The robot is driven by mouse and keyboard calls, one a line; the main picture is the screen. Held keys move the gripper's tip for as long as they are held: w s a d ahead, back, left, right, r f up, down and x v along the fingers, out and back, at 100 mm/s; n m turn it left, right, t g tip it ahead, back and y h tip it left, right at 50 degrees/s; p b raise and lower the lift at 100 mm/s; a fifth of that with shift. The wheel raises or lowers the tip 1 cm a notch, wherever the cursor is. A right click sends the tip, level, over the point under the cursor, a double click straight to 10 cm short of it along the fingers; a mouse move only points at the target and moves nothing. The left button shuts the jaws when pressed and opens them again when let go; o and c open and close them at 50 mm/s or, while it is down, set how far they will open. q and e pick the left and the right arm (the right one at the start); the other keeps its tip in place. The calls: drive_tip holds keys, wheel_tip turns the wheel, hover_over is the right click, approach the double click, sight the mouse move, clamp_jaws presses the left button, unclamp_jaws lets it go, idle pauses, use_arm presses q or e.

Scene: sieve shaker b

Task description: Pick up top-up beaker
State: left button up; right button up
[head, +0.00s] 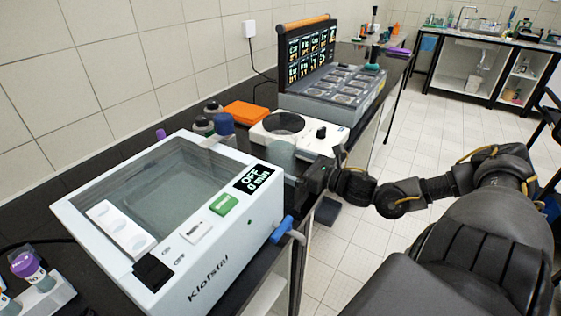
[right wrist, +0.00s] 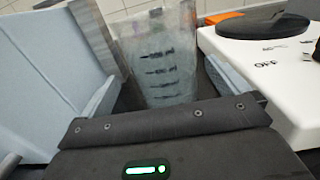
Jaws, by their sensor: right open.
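The top-up beaker is a clear, graduated beaker (head: 281,154) standing in the gap between the white water bath and the white stirrer. It shows upright and close up in the right wrist view (right wrist: 160,65), with dark marks on its wall. My right gripper (head: 306,176) is open and low at the counter's front side, pointing at the beaker. The beaker lies straight ahead of the gripper's dark body in the right wrist view. I cannot tell whether a finger touches it. My left gripper is not in view.
The water bath (head: 215,248) with a blue-handled tap (head: 283,229) stands close on the left. The stirrer (head: 320,138) with a dark round plate is close on the right. Capped bottles (head: 213,118) and an orange box (head: 246,114) stand behind. Open floor lies to the right.

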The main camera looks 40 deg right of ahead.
drive_tip(key=shift+w, duration=0.35)
drive_tip(key=x, duration=0.3)
drive_tip(key=shift+d+p, duration=0.15)
drive_tip(key=shift+p, duration=0.2)
drive_tip(key=shift+w, duration=0.4)
drive_tip(key=shift+w+a+f, duration=0.1)
drive_tip(key=shift+w+a, duration=0.15)
drive_tip(key=shift+w, duration=0.15)
drive_tip(key=c, duration=1.5)
drive_tip(key=shift+o, duration=0.2)
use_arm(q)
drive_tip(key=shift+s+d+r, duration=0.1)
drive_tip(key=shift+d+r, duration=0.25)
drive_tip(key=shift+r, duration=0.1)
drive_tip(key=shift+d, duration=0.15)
use_arm(e)
drive_tip(key=shift+r, duration=0.25)
